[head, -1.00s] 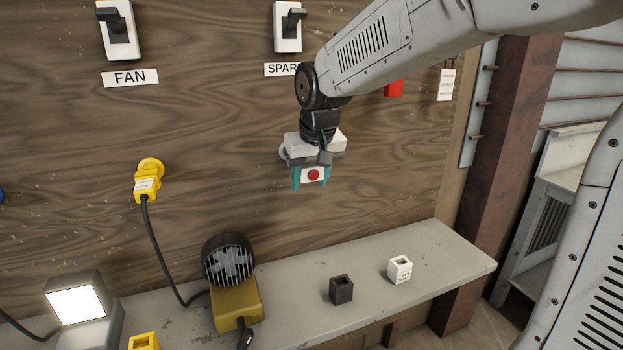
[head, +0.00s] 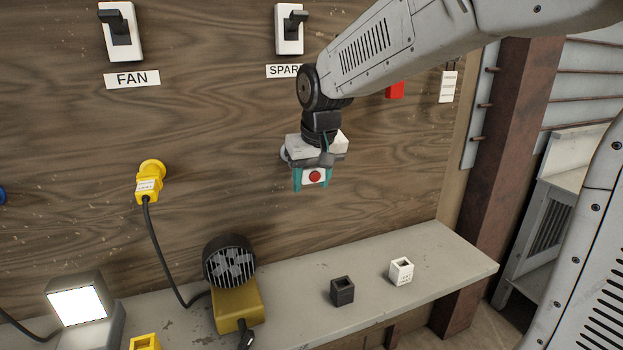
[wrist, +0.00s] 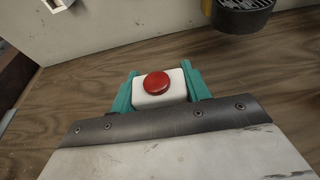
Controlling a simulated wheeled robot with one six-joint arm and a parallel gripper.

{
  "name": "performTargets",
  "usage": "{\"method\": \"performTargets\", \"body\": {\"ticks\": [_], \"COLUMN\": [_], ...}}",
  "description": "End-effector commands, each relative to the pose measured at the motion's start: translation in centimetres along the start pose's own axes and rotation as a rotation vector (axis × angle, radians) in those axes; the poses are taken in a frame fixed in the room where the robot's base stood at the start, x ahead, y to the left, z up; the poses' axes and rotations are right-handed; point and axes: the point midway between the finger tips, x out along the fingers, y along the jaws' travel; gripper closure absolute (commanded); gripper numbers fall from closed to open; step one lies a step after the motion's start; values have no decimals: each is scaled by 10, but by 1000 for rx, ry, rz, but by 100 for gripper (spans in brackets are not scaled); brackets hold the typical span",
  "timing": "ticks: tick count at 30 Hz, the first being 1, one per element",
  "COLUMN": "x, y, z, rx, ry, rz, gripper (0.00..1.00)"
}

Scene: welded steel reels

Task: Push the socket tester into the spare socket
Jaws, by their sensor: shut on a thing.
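The socket tester (head: 315,176) is a small white block with a round red face. It also shows in the wrist view (wrist: 158,86), between the two teal fingers. My gripper (head: 312,179) is shut on it and holds it close in front of the wooden board, below the SPARE label (head: 284,71). The spare socket is mostly hidden behind my gripper; only a pale rounded edge (head: 284,153) shows at its left. I cannot tell whether the tester touches the socket.
A yellow plug (head: 149,187) sits in a socket on the left, its cord running down to a fan (head: 233,287). The bench (head: 440,255) below carries a black block (head: 342,291), a white block (head: 401,271) and a lit lamp (head: 78,305). Switches (head: 289,28) are above.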

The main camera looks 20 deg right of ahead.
Motion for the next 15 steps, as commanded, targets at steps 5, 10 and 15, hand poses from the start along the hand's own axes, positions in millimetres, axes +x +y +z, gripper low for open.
{"method": "performTargets", "body": {"ticks": [5, 10, 15], "x": [0, 0, 1], "y": [0, 0, 0], "z": [0, -1, -4], "rx": [0, 0, 0], "ry": [0, 0, 0], "rz": [0, 0, 0], "gripper": [99, 99, 99]}}
